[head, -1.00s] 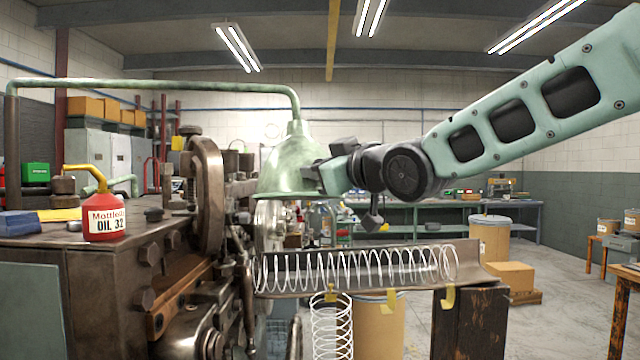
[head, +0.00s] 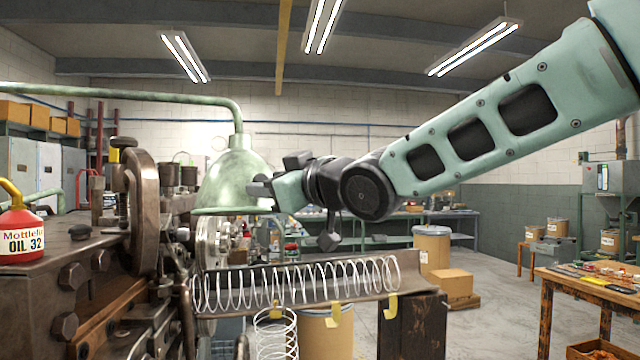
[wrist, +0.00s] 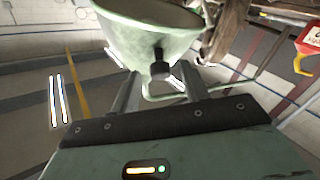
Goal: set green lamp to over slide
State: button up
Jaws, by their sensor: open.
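The green lamp (head: 236,172) is a bell-shaped shade hanging from a long green pipe arm (head: 120,92), left of centre in the head view. The slide (head: 345,287) is a sloped metal trough with a white coil spring in it, below and right of the lamp. My gripper (head: 264,188) is at the right side of the shade, above the slide. In the wrist view, the two fingers of my gripper (wrist: 158,88) are apart. The lamp shade (wrist: 150,30) is just beyond them, with a dark knob (wrist: 159,66) between the fingers. I cannot tell whether they touch it.
The coiler machine (head: 125,260) fills the left, with a red oil can (head: 20,232) on top. A dark post (head: 412,325) stands under the slide's right end. Drums and a cardboard box (head: 450,284) stand behind. A wooden table (head: 590,285) is at right; floor between is clear.

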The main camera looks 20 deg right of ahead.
jog(key=p+v, duration=1)
jog(key=v, duration=0.4)
jog(key=shift+f, duration=0.15)
jog(key=s+a+f+m+g+h, duration=0.1)
jog(key=s+f+g+h, duration=0.25)
jog(key=f, duration=0.55)
jog(key=s+a+f+m+g+h, duration=0.1)
jog(key=s+f+g+h, duration=0.15)
jog(key=f+g, duration=0.4)
jog(key=s+f+g+h, duration=0.1)
jog(key=s+f+g, duration=0.1)
jog(key=s+f, duration=0.2)
jog(key=s+d+f+g+h, duration=0.1)
jog(key=s+f+g, duration=0.2)
jog(key=s, duration=0.7)
notch_tip(320, 180, down, 2)
jog(key=shift+s+d+f+m+h, duration=0.1)
jog(key=shift+s+d+m+h, duration=0.2)
jog(key=shift+s+m, duration=0.1)
